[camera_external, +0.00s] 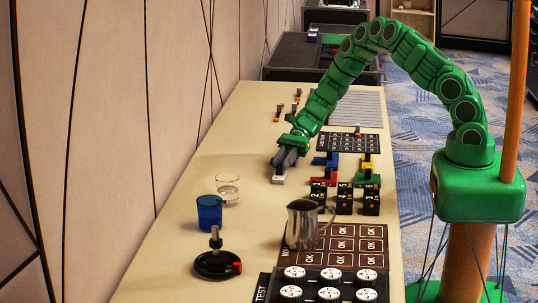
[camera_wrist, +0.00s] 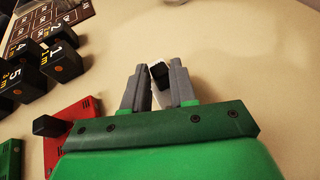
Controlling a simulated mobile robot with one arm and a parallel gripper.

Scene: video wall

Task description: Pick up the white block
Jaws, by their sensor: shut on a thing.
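The white block (camera_external: 278,180) shows just under the fingertips, at or very near the table surface. In the wrist view my gripper (camera_wrist: 158,82) has its two grey fingers on either side of the white block (camera_wrist: 160,98). A black face shows at the block's far end. The fingers are shut on the block and hide much of its sides. I cannot tell whether it touches the table.
Black numbered blocks (camera_external: 344,198) and red, blue, yellow and green pieces (camera_external: 368,172) stand to the right. A clear glass (camera_external: 228,187), a blue cup (camera_external: 209,212) and a metal pitcher (camera_external: 303,225) stand nearer the camera. The table left of my gripper is clear.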

